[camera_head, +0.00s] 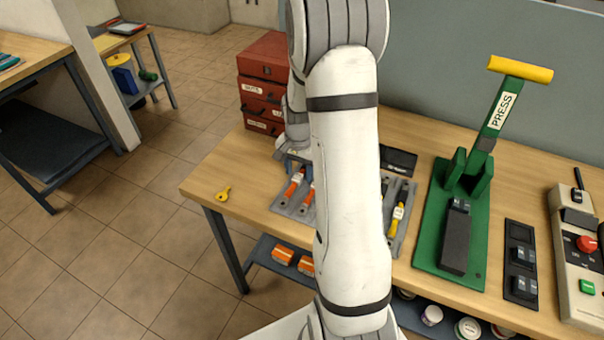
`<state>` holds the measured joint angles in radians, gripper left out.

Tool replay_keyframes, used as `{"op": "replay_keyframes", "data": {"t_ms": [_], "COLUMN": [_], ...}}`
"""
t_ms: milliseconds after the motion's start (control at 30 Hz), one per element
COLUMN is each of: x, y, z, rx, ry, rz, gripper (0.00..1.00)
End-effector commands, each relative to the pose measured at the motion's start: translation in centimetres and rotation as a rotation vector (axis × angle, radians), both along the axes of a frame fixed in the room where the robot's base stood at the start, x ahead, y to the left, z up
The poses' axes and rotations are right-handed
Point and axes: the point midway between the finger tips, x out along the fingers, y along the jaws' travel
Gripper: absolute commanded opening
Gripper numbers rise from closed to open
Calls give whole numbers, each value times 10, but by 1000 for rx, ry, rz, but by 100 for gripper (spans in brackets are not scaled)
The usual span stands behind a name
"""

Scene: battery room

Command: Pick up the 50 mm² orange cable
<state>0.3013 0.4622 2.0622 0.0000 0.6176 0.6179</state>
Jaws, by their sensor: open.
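No label reading 50 mm² is legible, so I cannot tell which orange thing is the cable. Two orange pieces, a left one (283,254) and a right one (306,265), lie on the lower shelf under the workbench. Slim orange-handled items (292,186) lie in a grey tray (287,209) on the bench top, partly hidden by my arm. My gripper (294,163) is open above the tray's back left end, close to the orange-handled items. My arm hides part of it, and I see nothing held.
Red drawer boxes (264,90) stand at the bench's back left. A yellow tool (223,194) lies near the left edge. A green press (455,215), a black switch block (520,263) and a control box (577,245) stand to the right. The bench's left front is mostly clear.

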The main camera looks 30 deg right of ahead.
Motion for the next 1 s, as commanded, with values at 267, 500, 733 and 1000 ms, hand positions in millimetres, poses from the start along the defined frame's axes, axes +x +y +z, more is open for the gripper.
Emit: {"op": "replay_keyframes", "data": {"t_ms": [267,500,733,1000], "x": [0,0,0,1], "y": [0,1,1,1], "z": [-3,-3,-3,-3], "rx": [0,0,0,0], "ry": [0,0,0,-1], "rz": [1,2,2,3], "gripper": [47,28,9,0]}}
